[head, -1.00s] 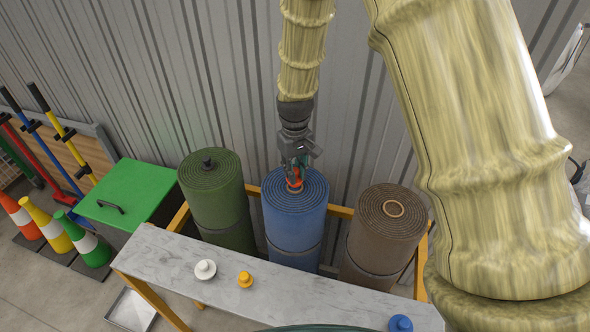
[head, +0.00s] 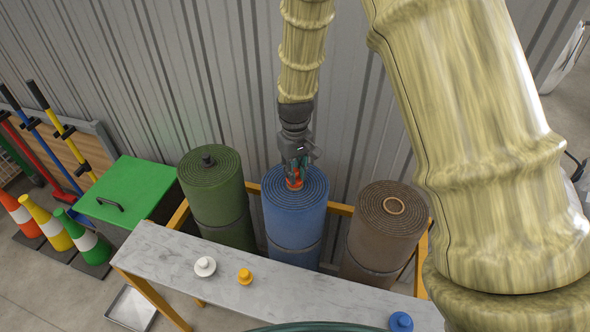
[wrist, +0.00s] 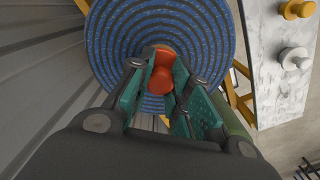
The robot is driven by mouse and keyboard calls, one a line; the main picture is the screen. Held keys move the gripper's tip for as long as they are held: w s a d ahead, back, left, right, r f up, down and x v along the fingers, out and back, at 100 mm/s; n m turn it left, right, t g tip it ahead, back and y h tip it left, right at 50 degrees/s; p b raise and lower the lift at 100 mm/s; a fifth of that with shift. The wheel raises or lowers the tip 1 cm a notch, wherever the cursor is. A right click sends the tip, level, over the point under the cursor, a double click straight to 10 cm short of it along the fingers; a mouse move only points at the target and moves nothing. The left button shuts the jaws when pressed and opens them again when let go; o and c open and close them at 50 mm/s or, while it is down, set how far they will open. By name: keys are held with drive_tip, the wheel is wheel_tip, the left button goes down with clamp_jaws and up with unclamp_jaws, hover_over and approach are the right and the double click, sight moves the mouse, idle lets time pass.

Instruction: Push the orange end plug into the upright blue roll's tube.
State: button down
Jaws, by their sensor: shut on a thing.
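The upright blue roll (head: 296,218) stands in the middle of a row of rolls; its spiral top shows in the wrist view (wrist: 108,58). My gripper (head: 294,178) is over the centre of its top, pointing down. It is shut on the orange end plug (head: 294,184), which also shows between the teal finger pads in the wrist view (wrist: 161,78). The plug is at the tube's mouth. The fingers and plug hide most of the mouth, so I cannot tell how deep the plug sits.
A green roll (head: 212,200) with a dark plug stands left, and a brown roll (head: 385,230) with an open tube right. A marble-topped bench (head: 300,292) in front carries white (head: 205,266), yellow (head: 245,277) and blue (head: 400,321) plugs. A corrugated wall (head: 180,70) rises behind.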

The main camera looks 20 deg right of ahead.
sight(295, 170)
drive_tip(key=shift+f, duration=0.9)
drive_tip(key=c, duration=1.2)
unclamp_jaws()
drive_tip(key=shift+c, duration=0.2)
wheel_tip(295, 170, up, 12)
